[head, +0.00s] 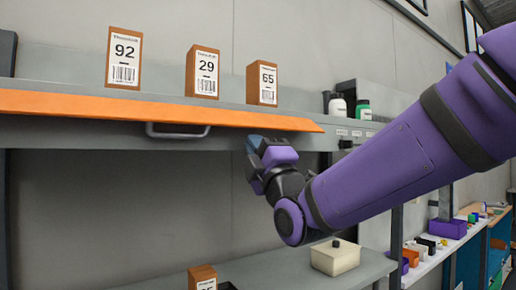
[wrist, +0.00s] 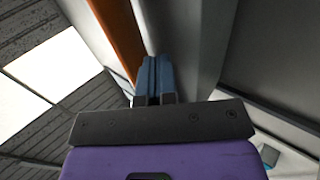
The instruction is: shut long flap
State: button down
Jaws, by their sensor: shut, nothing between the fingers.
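The long orange flap (head: 150,108) runs along the front of the upper shelf in the head view. It sticks out from the shelf edge and looks tilted, not hanging straight down. In the wrist view the orange strip (wrist: 120,38) lies just left of the fingers. My gripper (head: 254,142) is just below the flap's right part, pointing up at its underside. Its blue fingers (wrist: 153,66) are together and empty. They look very close to the flap; I cannot tell whether they touch it.
Boxes marked 92 (head: 124,58), 29 (head: 202,72) and 65 (head: 262,83) stand on the upper shelf behind the flap. A grey handle (head: 178,131) sits below the flap. A cream container (head: 335,258) and a brown box (head: 202,277) stand on the lower shelf.

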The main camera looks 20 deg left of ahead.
aim_at(264, 125)
jog(key=shift+r, duration=0.1)
jog(key=shift+s+d+r, duration=0.35)
jog(key=shift+d+r, duration=0.05)
jog(key=shift+r, duration=0.2)
jog(key=shift+d+r, duration=0.1)
jog(key=shift+r, duration=0.05)
jog(key=shift+s+d+r, duration=0.25)
jog(key=shift+s+r, duration=0.05)
jog(key=shift+r, duration=0.2)
dwell(0.4)
jog(key=shift+s+d+r, duration=0.15)
jog(key=shift+d+r, duration=0.05)
jog(key=shift+r, duration=0.3)
